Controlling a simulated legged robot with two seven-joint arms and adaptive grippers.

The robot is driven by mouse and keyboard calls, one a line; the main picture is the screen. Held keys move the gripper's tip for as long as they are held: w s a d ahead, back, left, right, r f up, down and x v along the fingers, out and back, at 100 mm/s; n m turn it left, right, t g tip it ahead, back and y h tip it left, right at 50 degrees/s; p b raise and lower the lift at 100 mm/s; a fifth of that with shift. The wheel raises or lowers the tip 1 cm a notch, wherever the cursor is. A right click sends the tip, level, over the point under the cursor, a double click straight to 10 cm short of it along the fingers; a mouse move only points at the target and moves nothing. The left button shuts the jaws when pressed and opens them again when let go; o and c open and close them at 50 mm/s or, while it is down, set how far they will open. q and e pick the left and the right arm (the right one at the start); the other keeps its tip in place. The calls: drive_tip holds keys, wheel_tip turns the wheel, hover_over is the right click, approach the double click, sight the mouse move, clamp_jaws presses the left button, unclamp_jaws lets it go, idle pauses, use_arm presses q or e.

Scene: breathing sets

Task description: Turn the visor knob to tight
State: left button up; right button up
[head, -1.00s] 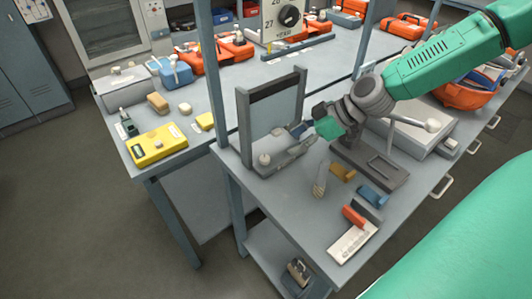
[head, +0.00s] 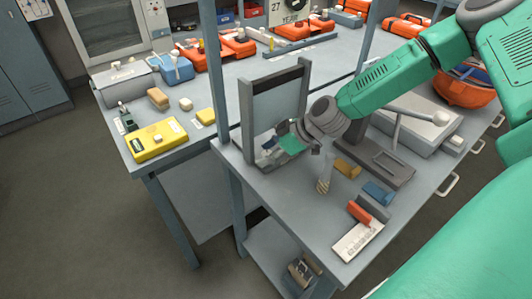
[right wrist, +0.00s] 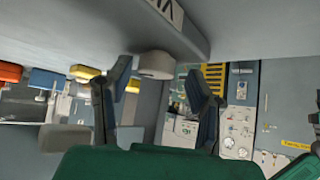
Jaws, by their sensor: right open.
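The visor knob (right wrist: 155,65) is a pale, short cylinder on a grey plate (right wrist: 115,20) with partly visible "VI" lettering in the right wrist view. My right gripper (right wrist: 159,76) is open, with its two dark fingers on either side of the knob's line; the knob shows between the tips, nearer the left finger. I cannot tell whether they touch. In the head view my right gripper (head: 279,145) is low in front of the upright grey frame (head: 247,110) on the near bench. It largely covers the knob there. My left gripper is not in view.
A grey slotted block (head: 385,160), an ochre piece (head: 347,168), a blue piece (head: 378,194) and a red piece (head: 359,212) lie right of the gripper. A brush-like item (head: 324,178) stands close by. The yellow case (head: 156,141) sits on the far bench.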

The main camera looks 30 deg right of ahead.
drive_tip(key=shift+d, duration=0.35)
drive_tip(key=shift+d+f, duration=0.15)
drive_tip(key=shift+d, duration=0.3)
clamp_jaws()
drive_tip(key=shift+a, duration=0.3)
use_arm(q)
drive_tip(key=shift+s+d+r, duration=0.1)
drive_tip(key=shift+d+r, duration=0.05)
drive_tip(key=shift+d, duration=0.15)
